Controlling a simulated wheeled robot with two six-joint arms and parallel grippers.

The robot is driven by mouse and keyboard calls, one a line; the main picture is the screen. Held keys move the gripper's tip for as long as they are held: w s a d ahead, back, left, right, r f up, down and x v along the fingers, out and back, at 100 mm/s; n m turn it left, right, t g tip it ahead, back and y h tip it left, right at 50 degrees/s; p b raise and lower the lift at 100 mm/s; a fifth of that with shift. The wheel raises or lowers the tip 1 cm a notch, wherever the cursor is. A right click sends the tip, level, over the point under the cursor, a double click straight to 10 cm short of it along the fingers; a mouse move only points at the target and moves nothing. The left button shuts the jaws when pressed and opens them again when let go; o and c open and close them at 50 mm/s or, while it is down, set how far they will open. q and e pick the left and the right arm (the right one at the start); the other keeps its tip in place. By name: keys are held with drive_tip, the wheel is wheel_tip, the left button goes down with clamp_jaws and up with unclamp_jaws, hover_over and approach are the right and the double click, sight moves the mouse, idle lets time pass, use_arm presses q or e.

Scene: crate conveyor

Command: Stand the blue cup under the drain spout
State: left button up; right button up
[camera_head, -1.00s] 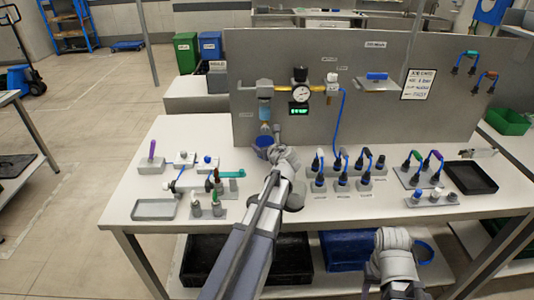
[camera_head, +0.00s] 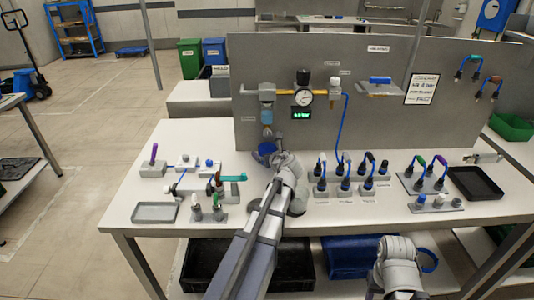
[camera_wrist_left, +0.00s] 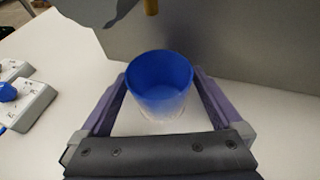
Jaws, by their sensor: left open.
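The blue cup (camera_wrist_left: 160,85) stands upright on the white bench in the left wrist view, and its open top faces up. In the head view the cup (camera_head: 265,148) is partly hidden by my left wrist, below the clear blue filter bowl (camera_head: 267,117) on the panel. My left gripper (camera_wrist_left: 161,76) is open, with one finger on each side of the cup. The brass drain spout (camera_wrist_left: 151,6) shows at the top edge of the wrist view, above and behind the cup. My right arm is low at the right; its fingers are not visible.
A grey panel (camera_head: 350,130) rises behind the cup and carries a gauge (camera_head: 304,98) and blue tube. Rows of small connector blocks (camera_head: 345,185) stand right of my left arm. Several valve fixtures (camera_head: 187,161) and a shallow tray (camera_head: 156,213) lie to the left.

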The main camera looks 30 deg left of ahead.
use_arm(q)
drive_tip(key=p+v, duration=0.2)
drive_tip(key=v, duration=0.3)
drive_tip(key=p+v, duration=0.2)
drive_tip(key=v, duration=0.3)
drive_tip(key=shift+s+r, duration=0.15)
drive_tip(key=shift+r, duration=0.2)
drive_tip(key=shift+s+d+r, duration=0.2)
drive_tip(key=shift+s+d, duration=0.25)
drive_tip(key=shift+d, duration=0.25)
drive_tip(key=shift+c, duration=0.2)
idle(0.8)
